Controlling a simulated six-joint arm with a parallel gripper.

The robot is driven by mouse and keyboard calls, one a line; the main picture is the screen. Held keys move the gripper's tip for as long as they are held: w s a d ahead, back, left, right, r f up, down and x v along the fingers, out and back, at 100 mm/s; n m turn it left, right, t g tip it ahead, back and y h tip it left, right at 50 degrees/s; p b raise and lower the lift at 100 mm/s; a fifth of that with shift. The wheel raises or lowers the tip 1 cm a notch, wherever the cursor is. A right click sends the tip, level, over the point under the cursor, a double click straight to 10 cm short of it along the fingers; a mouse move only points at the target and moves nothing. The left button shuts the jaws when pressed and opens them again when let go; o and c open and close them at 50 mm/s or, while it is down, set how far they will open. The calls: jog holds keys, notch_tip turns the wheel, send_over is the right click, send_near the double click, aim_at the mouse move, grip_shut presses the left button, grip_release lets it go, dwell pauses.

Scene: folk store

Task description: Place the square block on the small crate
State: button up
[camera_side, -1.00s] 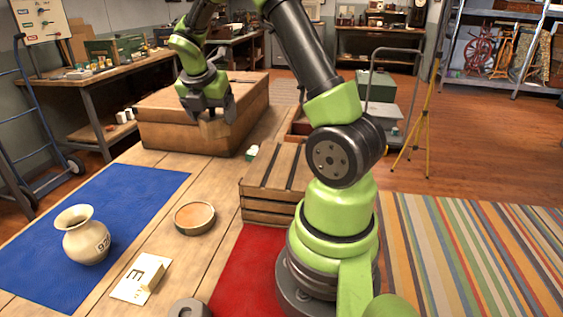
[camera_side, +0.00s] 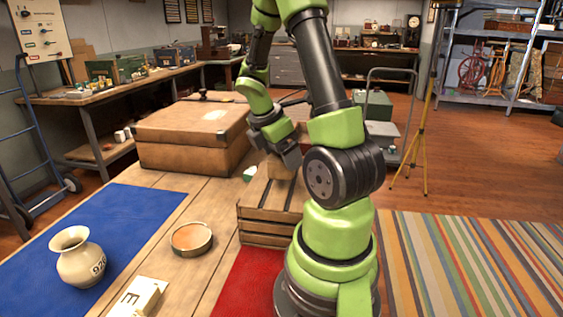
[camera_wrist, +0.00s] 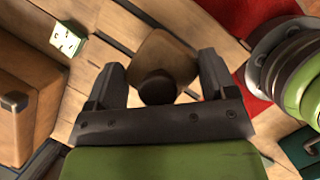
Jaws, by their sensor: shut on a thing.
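My gripper (camera_side: 279,148) is shut on the square block (camera_side: 283,168), a plain brown wooden piece. The wrist view shows the block's tan face (camera_wrist: 160,50) between the two fingers, with a dark round part in front of it. The small crate (camera_side: 262,226) is a slatted wooden crate on the table, beside my base. In the side view the gripper and block appear above the crate's far part. I cannot tell whether the block touches the slats. My arm hides the crate's right side.
A large wooden case (camera_side: 190,150) stands left of the crate. A small white and green block (camera_side: 249,173) lies between them; it also shows in the wrist view (camera_wrist: 68,38). A round bowl (camera_side: 191,239), a vase (camera_side: 78,258) and a letter block (camera_side: 140,297) stand nearer.

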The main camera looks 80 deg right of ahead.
jog(key=shift+f, duration=1.1)
jog(key=o, duration=0.9)
jog(key=shift+f, duration=0.1)
jog(key=v, duration=1.1)
jog(key=a+r+m+t+y, duration=0.1)
jog(key=a+r+m+t, duration=0.1)
jog(key=a, duration=0.5)
jog(key=a+r+m+t+y, duration=0.2)
jog(key=a+m+t, duration=0.3)
jog(key=a+m, duration=0.1)
jog(key=a+r+m+t+y, duration=0.2)
jog(key=a+m, duration=0.3)
jog(key=a, duration=0.3)
jog(key=shift+s+a+r+t, duration=0.35)
jog(key=shift+r+t, duration=0.2)
jog(key=shift+t, duration=0.15)
